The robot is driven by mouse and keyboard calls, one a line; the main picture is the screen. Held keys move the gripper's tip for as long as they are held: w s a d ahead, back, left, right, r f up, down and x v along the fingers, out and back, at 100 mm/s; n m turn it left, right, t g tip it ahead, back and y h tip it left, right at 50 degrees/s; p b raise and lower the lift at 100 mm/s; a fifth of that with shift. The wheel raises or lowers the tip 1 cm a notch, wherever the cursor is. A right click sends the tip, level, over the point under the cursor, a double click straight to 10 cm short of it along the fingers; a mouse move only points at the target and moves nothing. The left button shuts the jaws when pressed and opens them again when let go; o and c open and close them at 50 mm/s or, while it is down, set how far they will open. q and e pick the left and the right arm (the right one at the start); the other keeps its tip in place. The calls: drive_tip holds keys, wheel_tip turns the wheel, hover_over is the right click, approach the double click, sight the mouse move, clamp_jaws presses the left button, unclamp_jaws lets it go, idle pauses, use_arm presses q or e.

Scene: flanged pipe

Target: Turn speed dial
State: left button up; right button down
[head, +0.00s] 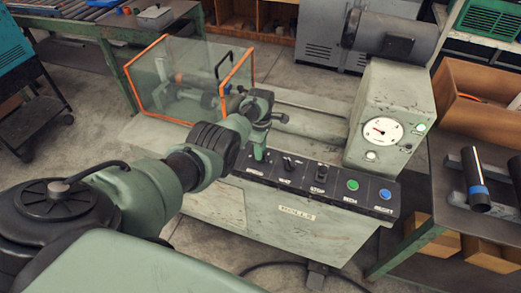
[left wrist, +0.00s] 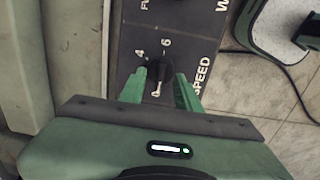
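The control panel (head: 310,182) is a dark strip on the front of the pale machine. The black speed dial (left wrist: 158,72) shows in the left wrist view, beside the word SPEED and the numbers 4 and 6. A white mark shows at its lower end. My left gripper (left wrist: 160,82) points down over it, with one green finger on each side of the dial. A narrow gap seems to show on both sides, so the fingers look open around it. In the head view my left gripper (head: 259,152) is at the panel's left end and hides the dial. My right gripper is not in view.
Right of the dial are further black switches (head: 289,163), a green button (head: 352,185) and a blue button (head: 385,194). A round gauge (head: 382,131) sits on the housing behind. A clear guard with orange edges (head: 190,85) stands behind my left wrist.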

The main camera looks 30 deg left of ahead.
use_arm(q)
wheel_tip(320, 180, up, 6)
drive_tip(key=shift+f+p, duration=0.15)
drive_tip(key=shift+p, duration=0.65)
drive_tip(key=shift+r, duration=0.55)
